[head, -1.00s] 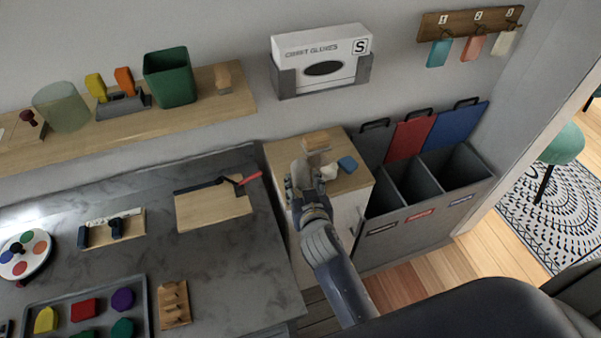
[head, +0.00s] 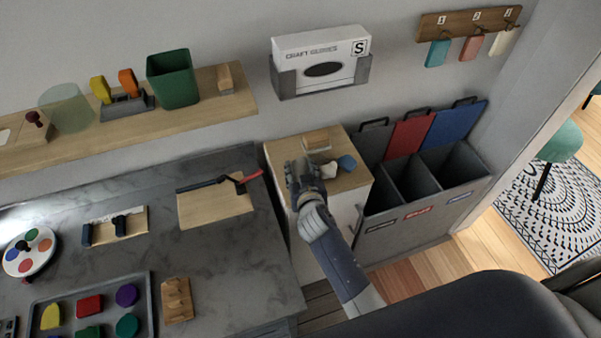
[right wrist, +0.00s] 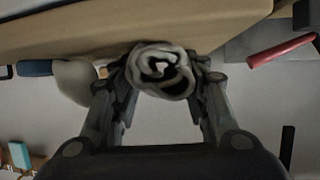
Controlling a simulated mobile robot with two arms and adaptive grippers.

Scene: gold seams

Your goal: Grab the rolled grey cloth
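The rolled grey cloth (right wrist: 162,70) shows end-on in the right wrist view as a pale and dark spiral. It sits between the two fingers of my right gripper (right wrist: 163,82), which press against it from both sides. In the head view my right gripper (head: 299,172) is at the left front part of the small cabinet's wooden top (head: 350,180), and it hides the cloth there. My left gripper is not in view.
On the cabinet top, a wooden block (head: 316,139), a pale lump (head: 329,170) and a blue block (head: 347,162) lie close to my right gripper. Grey bins (head: 415,225) stand to the right. A grey worktop (head: 225,260) with a cutting board (head: 215,207) is to the left.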

